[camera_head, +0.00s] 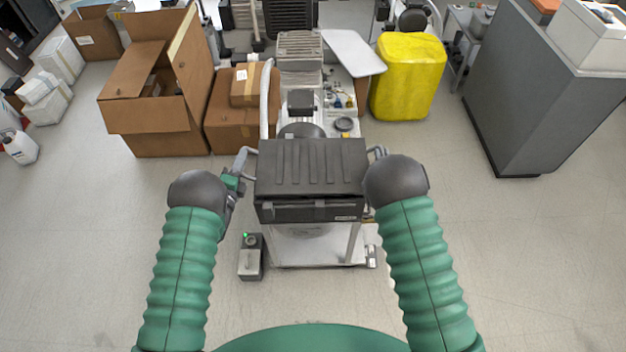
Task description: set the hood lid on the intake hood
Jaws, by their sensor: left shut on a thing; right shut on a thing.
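The dark grey hood lid (311,165), with raised ribs along its top, is level in front of me between my two grippers. A dark front face with a slot and a small label shows below its near edge. I cannot tell whether this is part of the lid or the intake hood, nor whether the lid touches anything below. My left gripper (236,184) is shut at the lid's left side, by a grey bent handle. My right gripper (370,188) is shut at its right side, its fingers mostly hidden by my wrist.
A metal-framed cart (318,254) stands beneath the lid, with compressor parts behind. A small grey box with a green light (250,257) is at its left foot. Cardboard boxes (158,95) are back left, a yellow bin (408,78) and grey cabinet (535,85) right.

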